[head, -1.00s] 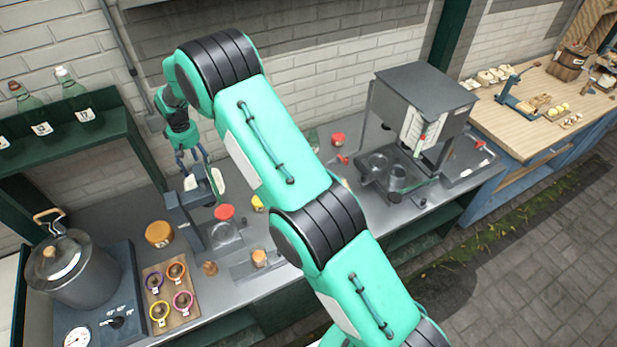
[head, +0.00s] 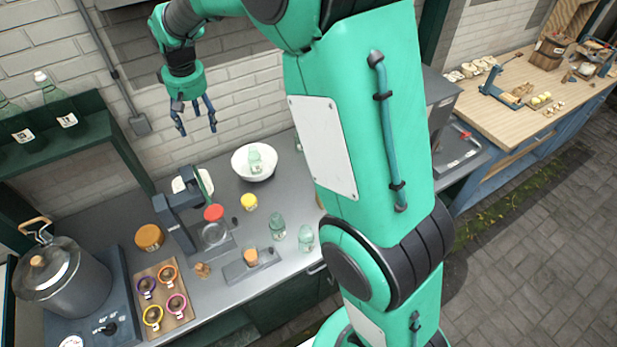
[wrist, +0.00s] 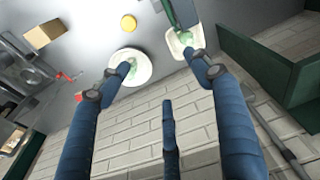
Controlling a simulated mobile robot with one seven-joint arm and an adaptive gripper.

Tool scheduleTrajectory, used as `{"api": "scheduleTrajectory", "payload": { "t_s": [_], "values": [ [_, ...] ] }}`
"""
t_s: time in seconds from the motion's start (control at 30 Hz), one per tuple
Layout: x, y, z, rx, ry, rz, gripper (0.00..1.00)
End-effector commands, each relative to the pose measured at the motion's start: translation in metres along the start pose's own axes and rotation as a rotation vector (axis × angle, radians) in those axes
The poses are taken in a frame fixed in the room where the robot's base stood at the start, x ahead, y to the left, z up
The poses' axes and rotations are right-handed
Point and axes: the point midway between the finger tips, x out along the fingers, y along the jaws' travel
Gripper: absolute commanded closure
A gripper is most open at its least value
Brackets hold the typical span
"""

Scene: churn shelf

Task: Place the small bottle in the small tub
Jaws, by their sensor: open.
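A pale green small bottle (head: 255,157) stands inside a round white bowl (head: 240,166) near the wall; both also show in the wrist view, the bottle (wrist: 131,67) partly behind a finger. A smaller white rectangular tub (head: 179,187) sits left of the bowl, partly hidden by a dark stand; it shows too in the wrist view (wrist: 176,49), with something green over it. Two more small green bottles, one on the left (head: 277,227) and one on the right (head: 305,239), stand near the counter front. My gripper (head: 195,120) is open and empty, raised above the tub and bowl, touching neither.
A yellow-lidded jar (head: 249,202), an orange-lidded jar (head: 149,238), a board of several cups (head: 170,319) and a large pot (head: 60,277) crowd the counter. A green shelf (head: 60,145) juts from the wall.

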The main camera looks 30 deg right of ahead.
Motion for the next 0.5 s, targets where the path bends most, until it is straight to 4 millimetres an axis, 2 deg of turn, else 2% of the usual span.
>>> {"api": "scheduleTrajectory", "payload": {
  "t_s": [0.03,0.1,0.5],
  "values": [
    [-0.015,0.003,0.009,0.008,0.012,0.002,0.36],
    [-0.032,0.006,0.023,0.017,0.024,0.004,0.36],
    [-0.113,0.019,0.108,0.071,0.093,0.018,0.36]
  ]
}}
